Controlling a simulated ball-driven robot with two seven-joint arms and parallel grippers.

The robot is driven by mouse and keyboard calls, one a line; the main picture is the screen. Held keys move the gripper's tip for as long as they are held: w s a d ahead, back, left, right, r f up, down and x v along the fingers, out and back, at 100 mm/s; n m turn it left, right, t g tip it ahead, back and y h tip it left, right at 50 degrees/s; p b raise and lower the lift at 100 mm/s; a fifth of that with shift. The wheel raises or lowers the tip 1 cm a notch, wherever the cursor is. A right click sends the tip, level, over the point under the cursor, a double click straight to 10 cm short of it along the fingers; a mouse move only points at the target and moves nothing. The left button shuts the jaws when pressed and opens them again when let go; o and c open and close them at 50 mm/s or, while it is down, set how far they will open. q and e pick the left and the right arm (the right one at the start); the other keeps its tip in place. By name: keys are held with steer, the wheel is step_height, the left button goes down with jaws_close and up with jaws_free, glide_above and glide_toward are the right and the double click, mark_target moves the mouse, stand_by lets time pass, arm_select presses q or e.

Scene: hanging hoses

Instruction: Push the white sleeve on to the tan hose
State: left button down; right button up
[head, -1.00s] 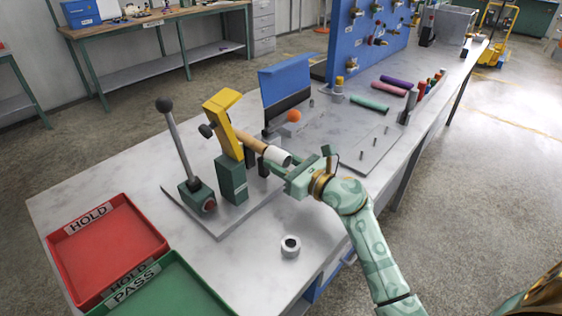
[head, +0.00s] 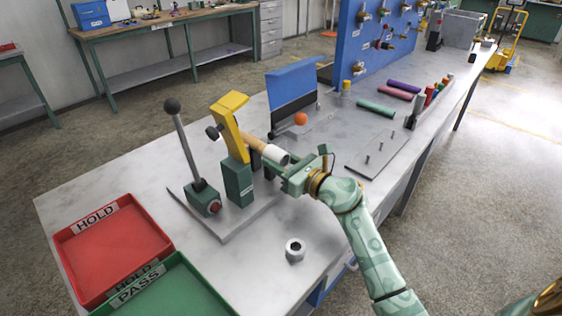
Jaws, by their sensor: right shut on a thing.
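The tan hose (head: 253,143) sticks out to the right from the yellow clamp (head: 231,127) on its green block. The white sleeve (head: 273,155) is at the hose's free right end, in line with it. How far it overlaps the hose is hard to tell; a short length of tan shows between clamp and sleeve. My right gripper (head: 280,168) comes in from the right and is shut on the white sleeve, its fingers partly hidden beside it. My left gripper is not in view.
A lever with a black knob (head: 172,105) stands left of the clamp. A metal ring (head: 295,250) lies on the bench in front. A red tray (head: 150,262) and a green tray (head: 205,300) are at lower left. A blue-topped panel (head: 291,82) stands behind.

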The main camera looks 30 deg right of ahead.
steer(key=shift+w+a, duration=0.15)
steer(key=shift+w, duration=0.25)
steer(key=o, duration=0.7)
steer(key=shift+r, duration=0.1)
steer(key=o, duration=0.4)
steer(key=shift+w, duration=0.15)
steer(key=p+v, duration=0.1)
steer(key=v, duration=1.5)
steer(key=shift+f, duration=0.25)
